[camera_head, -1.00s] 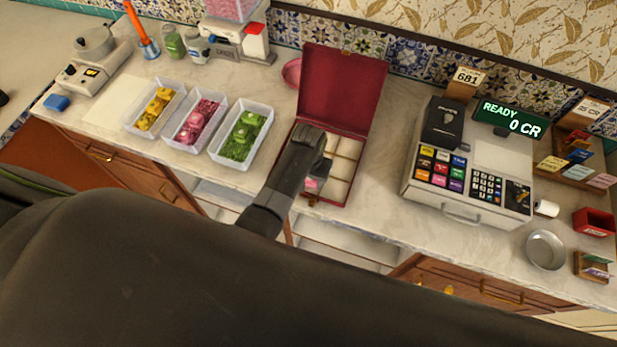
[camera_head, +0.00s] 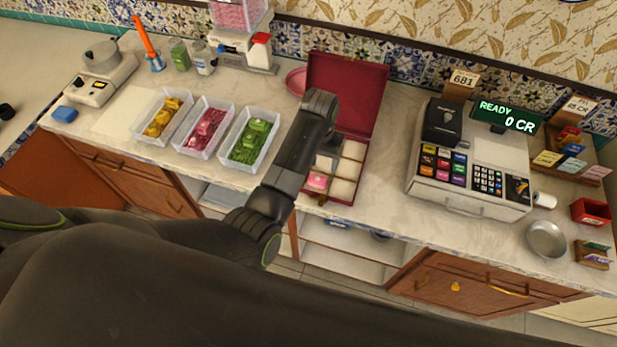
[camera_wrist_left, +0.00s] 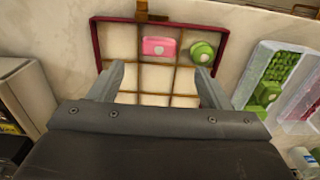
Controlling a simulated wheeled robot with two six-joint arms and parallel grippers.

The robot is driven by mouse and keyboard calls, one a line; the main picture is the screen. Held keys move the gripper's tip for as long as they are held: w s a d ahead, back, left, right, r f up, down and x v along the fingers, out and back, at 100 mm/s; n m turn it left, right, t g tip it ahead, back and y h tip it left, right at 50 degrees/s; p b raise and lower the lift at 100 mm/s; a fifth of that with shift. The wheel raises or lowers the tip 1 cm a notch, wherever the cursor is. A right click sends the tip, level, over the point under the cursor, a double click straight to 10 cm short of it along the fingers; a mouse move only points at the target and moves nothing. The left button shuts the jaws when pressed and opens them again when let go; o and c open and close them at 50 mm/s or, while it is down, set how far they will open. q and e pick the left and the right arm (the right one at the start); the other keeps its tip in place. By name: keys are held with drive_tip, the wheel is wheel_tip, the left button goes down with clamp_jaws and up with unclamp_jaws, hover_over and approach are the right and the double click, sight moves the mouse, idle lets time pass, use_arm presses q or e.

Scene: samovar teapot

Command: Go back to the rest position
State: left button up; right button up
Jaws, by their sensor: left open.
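My left gripper (camera_wrist_left: 158,88) is open and empty, its two fingers apart above the compartments of the red box. A pink piece (camera_wrist_left: 158,46) and a green piece (camera_wrist_left: 203,52) lie in separate compartments, apart from the fingers. The pink piece also shows in the head view (camera_head: 318,182). My right gripper is not in view.
White trays of yellow (camera_head: 163,117), pink (camera_head: 205,127) and green pieces (camera_head: 248,140) stand left of the box. A cash register (camera_head: 470,175) and a metal bowl (camera_head: 546,240) are to the right. Open shelves (camera_head: 345,262) lie below the counter.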

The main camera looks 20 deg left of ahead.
use_arm(q)
drive_tip(key=s+a+f+n+t, duration=0.2)
drive_tip(key=s+a+f, duration=0.1)
drive_tip(key=s+a, duration=1.1)
drive_tip(key=s+a+r+t+y, duration=0.1)
drive_tip(key=s+a+r, duration=0.25)
drive_tip(key=s, duration=0.45)
drive_tip(key=s+a+r+t+y, duration=0.1)
drive_tip(key=s+a+r, duration=0.25)
drive_tip(key=s, duration=0.45)
wheel_tip(320, 180, down, 34)
drive_tip(key=g+b, duration=0.2)
drive_tip(key=b, duration=0.6)
drive_tip(key=s+f+b, duration=0.3)
drive_tip(key=s+f, duration=0.4)
drive_tip(key=f, duration=0.3)
drive_tip(key=s+f+g+h+b, duration=0.1)
drive_tip(key=s+f+b, duration=0.2)
drive_tip(key=s+f, duration=0.5)
wheel_tip(320, 180, down, 3)
drive_tip(key=shift+d+r+m, duration=0.2)
drive_tip(key=shift+d+m, duration=0.2)
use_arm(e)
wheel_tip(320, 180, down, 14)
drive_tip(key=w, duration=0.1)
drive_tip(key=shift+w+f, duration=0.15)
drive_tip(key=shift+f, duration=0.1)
